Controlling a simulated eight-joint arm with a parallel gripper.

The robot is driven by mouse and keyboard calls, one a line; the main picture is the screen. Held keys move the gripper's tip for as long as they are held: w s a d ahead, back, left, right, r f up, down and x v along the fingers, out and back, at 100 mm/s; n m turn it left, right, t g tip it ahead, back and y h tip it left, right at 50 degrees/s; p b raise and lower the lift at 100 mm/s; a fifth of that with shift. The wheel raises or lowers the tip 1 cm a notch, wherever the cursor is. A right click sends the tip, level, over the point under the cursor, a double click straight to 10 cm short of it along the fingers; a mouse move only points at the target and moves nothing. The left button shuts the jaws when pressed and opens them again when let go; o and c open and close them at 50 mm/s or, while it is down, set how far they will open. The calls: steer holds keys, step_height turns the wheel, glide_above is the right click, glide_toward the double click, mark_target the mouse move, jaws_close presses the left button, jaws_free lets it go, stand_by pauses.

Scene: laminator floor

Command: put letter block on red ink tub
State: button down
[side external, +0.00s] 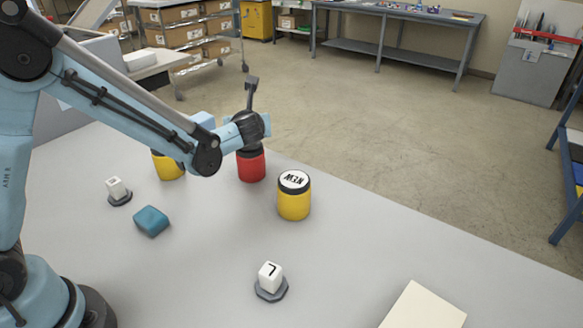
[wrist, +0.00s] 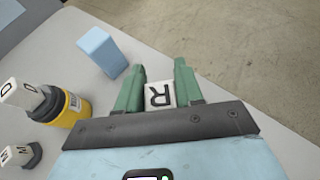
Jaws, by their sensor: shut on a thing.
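My gripper (wrist: 159,90) has its green fingers shut on a white letter block (wrist: 159,95) marked R in the wrist view. In the side view my wrist stands right over the red ink tub (side external: 251,167), which has a dark top and stands on the grey table. The arm hides the fingers and the held block there, so I cannot tell whether the block touches the tub. The red tub does not show in the wrist view.
A yellow tub (side external: 294,203) with a white lettered lid stands right of the red tub. Another yellow tub (side external: 168,167) stands left, partly behind my arm. A teal block (side external: 151,221) and letter blocks (side external: 270,275) (side external: 116,188) on dark bases lie nearer. A light blue block (wrist: 101,50) stands nearby.

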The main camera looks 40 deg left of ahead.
steer(key=shift+f, duration=0.15)
steer(key=c, duration=0.7)
jaws_free()
steer(key=shift+s+d+r, duration=0.15)
steer(key=shift+d+r, duration=0.05)
steer(key=shift+r, duration=0.1)
steer(key=v, duration=1.1)
steer(key=s+n+h, duration=0.3)
steer(key=s+n, duration=0.2)
steer(key=n, duration=0.4)
steer(key=s+a+f+n+g+h, duration=0.1)
steer(key=s+n+h, duration=0.2)
steer(key=n, duration=0.6)
steer(key=s+f+n+h, duration=0.1)
steer(key=s+n+h, duration=0.2)
steer(key=s+n, duration=0.4)
steer(key=shift+a+n+g, duration=0.35)
steer(key=shift+n+g, duration=0.05)
steer(key=shift+n, duration=0.6)
